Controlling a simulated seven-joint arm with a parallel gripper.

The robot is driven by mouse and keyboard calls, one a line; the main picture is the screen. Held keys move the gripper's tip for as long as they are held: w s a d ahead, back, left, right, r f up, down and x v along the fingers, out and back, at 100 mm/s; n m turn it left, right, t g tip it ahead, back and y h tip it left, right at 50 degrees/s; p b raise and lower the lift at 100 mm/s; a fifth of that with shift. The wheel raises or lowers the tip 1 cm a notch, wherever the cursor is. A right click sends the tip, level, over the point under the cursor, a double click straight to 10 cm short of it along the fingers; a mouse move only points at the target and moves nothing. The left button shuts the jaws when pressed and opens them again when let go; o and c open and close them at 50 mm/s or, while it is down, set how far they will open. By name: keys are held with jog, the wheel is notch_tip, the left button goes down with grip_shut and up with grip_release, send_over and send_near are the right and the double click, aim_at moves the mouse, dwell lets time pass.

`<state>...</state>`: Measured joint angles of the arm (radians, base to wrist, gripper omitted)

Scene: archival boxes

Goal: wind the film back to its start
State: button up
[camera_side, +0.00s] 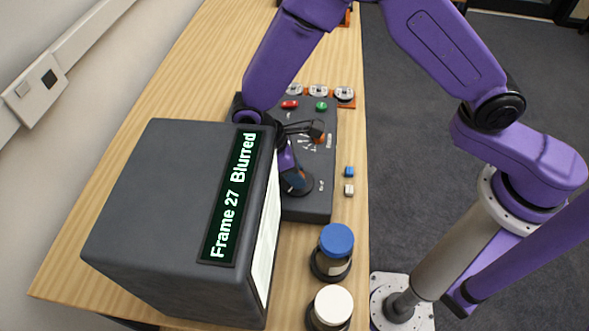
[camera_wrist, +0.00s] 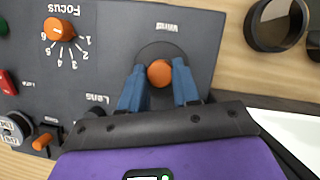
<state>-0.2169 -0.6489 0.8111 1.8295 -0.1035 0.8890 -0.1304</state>
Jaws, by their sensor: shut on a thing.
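The film reader (camera_side: 160,190) is a big dark grey box with a green-lettered display (camera_side: 231,197) reading "Frame 27 Blurred". Its lit screen (camera_side: 265,245) faces right and shows only edge-on. In the wrist view, the orange wind knob (camera_wrist: 160,74) stands on a dark round dial by the label "Wind". My gripper (camera_wrist: 159,86) has its blue fingers closed on either side of this knob. In the side view my gripper (camera_side: 296,178) is low over the panel's near part, and the knob is hidden there.
The orange focus knob (camera_wrist: 59,29) with its numbered scale and an orange lens lever (camera_wrist: 42,141) share the panel. Red (camera_side: 290,104) and green (camera_side: 321,106) buttons sit at its far end. Blue-lidded (camera_side: 337,240) and white-lidded (camera_side: 333,304) jars stand along the table's right edge.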

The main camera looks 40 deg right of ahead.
jog(key=o, duration=1)
jog(key=shift+o, duration=0.2)
notch_tip(320, 180, up, 10)
jog(key=a, duration=0.1)
jog(key=shift+w, duration=0.3)
